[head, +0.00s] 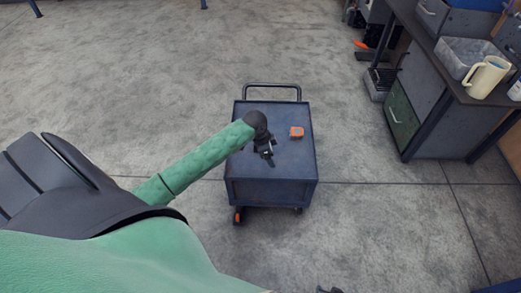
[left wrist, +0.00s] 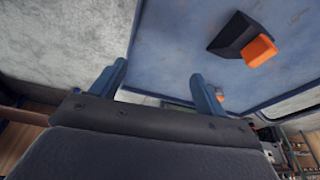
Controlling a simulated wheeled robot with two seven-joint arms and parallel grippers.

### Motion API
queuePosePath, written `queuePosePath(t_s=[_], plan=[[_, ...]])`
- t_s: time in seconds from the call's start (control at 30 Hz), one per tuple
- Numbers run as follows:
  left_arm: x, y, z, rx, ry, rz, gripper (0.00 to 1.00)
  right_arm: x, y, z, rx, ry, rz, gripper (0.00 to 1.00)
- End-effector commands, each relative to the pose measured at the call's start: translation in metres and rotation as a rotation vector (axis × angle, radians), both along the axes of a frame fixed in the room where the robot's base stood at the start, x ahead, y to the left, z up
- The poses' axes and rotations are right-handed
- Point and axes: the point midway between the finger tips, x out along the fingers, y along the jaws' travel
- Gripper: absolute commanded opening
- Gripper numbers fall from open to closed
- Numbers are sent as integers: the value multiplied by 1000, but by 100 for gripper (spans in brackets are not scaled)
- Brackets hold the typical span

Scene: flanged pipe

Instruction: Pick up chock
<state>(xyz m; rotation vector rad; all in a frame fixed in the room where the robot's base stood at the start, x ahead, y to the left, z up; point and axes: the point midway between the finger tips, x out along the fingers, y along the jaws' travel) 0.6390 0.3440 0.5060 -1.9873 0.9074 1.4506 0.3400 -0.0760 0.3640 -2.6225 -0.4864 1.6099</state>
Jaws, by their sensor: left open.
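The chock (head: 297,132) is a small orange piece on the cart top in the head view, right of my left gripper. In the left wrist view the chock (left wrist: 232,36) shows as a dark wedge with an orange block, at the upper right, beyond the fingers and apart from them. My left gripper (head: 267,158) is over the cart top, pointing down. Its two fingers (left wrist: 158,72) stand apart with nothing between them. My right gripper is not in view.
The chock lies on a dark blue cart (head: 270,190) with a push handle (head: 271,86) at its far end. The rest of the cart top looks clear. Open concrete floor surrounds the cart.

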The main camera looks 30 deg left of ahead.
Motion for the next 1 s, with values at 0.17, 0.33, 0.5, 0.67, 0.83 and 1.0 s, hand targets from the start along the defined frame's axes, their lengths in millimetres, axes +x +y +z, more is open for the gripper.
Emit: queuePosePath(t_s=[0.17,0.33,0.5,0.67,0.83,1.0], plan=[[54,74,-6,-24,-19,-77,75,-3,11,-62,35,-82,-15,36],[69,106,-10,-70,-29,-134,75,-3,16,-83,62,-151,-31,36],[75,115,-15,-87,-37,-151,75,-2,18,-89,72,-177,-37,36],[77,109,-30,-89,-36,-152,75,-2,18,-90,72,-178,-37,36],[79,106,-39,-87,-35,-151,75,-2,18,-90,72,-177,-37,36],[81,99,-57,-89,-36,-151,75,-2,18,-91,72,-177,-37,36]])
